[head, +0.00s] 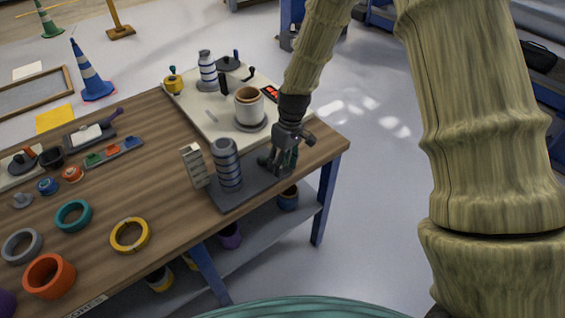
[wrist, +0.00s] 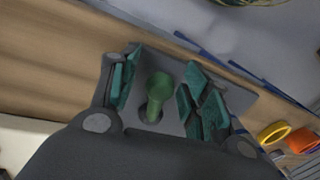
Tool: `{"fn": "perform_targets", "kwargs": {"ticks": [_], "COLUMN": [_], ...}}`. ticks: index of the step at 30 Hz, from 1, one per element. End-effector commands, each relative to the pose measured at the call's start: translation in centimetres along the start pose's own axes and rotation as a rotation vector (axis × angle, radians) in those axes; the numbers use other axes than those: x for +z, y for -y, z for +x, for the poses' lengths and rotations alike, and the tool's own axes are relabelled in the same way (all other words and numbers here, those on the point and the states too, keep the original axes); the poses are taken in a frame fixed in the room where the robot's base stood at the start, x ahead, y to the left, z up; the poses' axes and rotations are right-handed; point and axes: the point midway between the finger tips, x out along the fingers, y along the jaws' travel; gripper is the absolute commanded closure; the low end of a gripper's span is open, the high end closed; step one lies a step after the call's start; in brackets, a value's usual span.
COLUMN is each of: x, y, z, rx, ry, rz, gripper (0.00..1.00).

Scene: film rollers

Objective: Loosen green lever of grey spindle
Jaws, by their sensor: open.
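The green lever (wrist: 158,92) shows in the wrist view, with a rounded knob and a shaft running down to a dark round base on a grey plate (wrist: 172,62). My gripper (wrist: 163,70) is open, with one teal-padded finger on each side of the lever and visible gaps to both. In the head view, my gripper (head: 280,160) points down over the right part of the dark grey plate (head: 238,196), and largely hides the lever. A grey ringed cylinder (head: 228,166), apparently the spindle, stands upright on the plate's left part, left of my gripper.
A pale slotted block (head: 194,166) stands close left of the cylinder. Behind is a white board (head: 205,112) with a cream roller (head: 249,106) and a striped one (head: 208,70). Several coloured rings, including a yellow ring (head: 130,235), lie on the wooden table's left. The table's right edge is near.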

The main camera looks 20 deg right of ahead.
Motion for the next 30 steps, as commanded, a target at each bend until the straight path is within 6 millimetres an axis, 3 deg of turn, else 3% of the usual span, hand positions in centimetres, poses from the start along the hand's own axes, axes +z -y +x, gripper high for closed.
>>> {"fn": "perform_targets", "kwargs": {"ticks": [2,9,10,22,30], "x": [0.0,0.0,0.0,-0.1,-0.5], "y": [0.0,0.0,0.0,-0.3,-1.6], "z": [0.0,0.0,0.0,-0.2,-0.5], "rx": [0.0,0.0,0.0,-0.001,0.0], "ry": [0.0,0.0,0.0,0.008,0.039], "rz": [0.0,0.0,0.0,-0.04,-0.204], "gripper": [0.55,0.98,1.0,1.0,1.0]}}
